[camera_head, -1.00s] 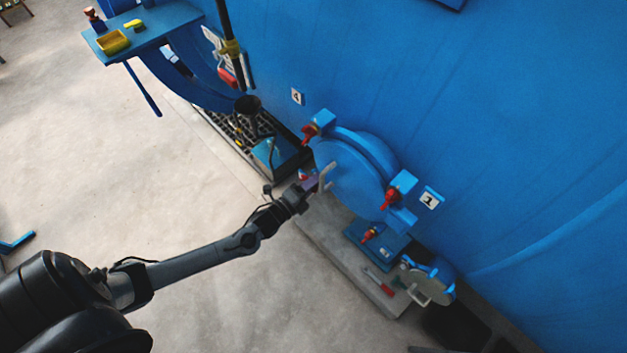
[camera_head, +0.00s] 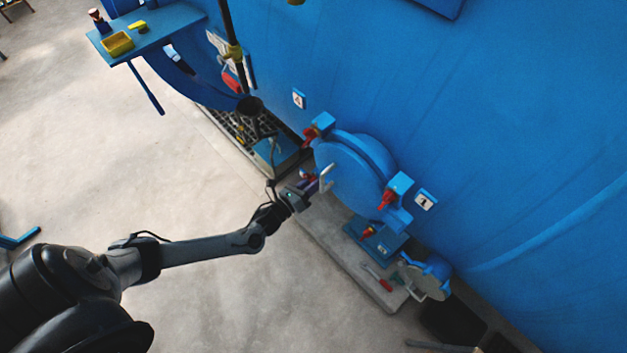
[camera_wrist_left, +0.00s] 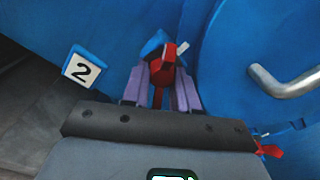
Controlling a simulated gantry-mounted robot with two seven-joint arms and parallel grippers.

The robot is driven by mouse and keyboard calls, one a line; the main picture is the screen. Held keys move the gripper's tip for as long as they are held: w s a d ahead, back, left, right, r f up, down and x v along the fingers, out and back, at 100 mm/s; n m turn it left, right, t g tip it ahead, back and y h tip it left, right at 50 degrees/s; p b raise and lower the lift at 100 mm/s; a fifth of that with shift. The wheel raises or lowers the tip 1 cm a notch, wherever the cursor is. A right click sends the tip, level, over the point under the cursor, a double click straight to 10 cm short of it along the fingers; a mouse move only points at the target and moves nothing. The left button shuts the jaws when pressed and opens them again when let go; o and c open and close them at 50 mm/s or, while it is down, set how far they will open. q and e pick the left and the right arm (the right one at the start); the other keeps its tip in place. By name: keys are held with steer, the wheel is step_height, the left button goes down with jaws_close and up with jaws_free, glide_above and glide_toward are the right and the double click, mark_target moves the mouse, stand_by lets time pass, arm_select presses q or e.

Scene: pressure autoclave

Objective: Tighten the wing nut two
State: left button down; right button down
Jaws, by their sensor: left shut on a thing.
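The red wing nut two (camera_wrist_left: 168,62) sits between the purple fingers of my left gripper (camera_wrist_left: 161,88) in the left wrist view, in front of a blue lug. My left gripper is shut on it. A white plate marked 2 (camera_wrist_left: 82,69) is to the left of it. In the head view my left gripper (camera_head: 311,187) is at the left edge of the round blue door (camera_head: 350,172), and the nut there is mostly hidden by the gripper. My right gripper is not in view.
A grey bent handle (camera_head: 327,178) stands out from the door, close to the gripper; it also shows in the wrist view (camera_wrist_left: 287,82). Other red wing nuts (camera_head: 387,199) are around the door. A blue shelf (camera_head: 160,30) is at upper left.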

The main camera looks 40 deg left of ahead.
arm_select(q)
steer(key=m+p, duration=0.1)
steer(key=m, duration=0.4)
steer(key=shift+a, duration=0.2)
steer(key=shift+m+p, duration=0.5)
steer(key=shift+m, duration=0.2)
steer(key=shift+a+f, duration=0.1)
steer(key=c, duration=1.2)
jaws_free()
steer(key=shift+c, duration=0.2)
steer(key=shift+s, duration=0.1)
steer(key=s+a, duration=0.1)
steer(key=s, duration=0.9)
steer(key=shift+s, duration=0.25)
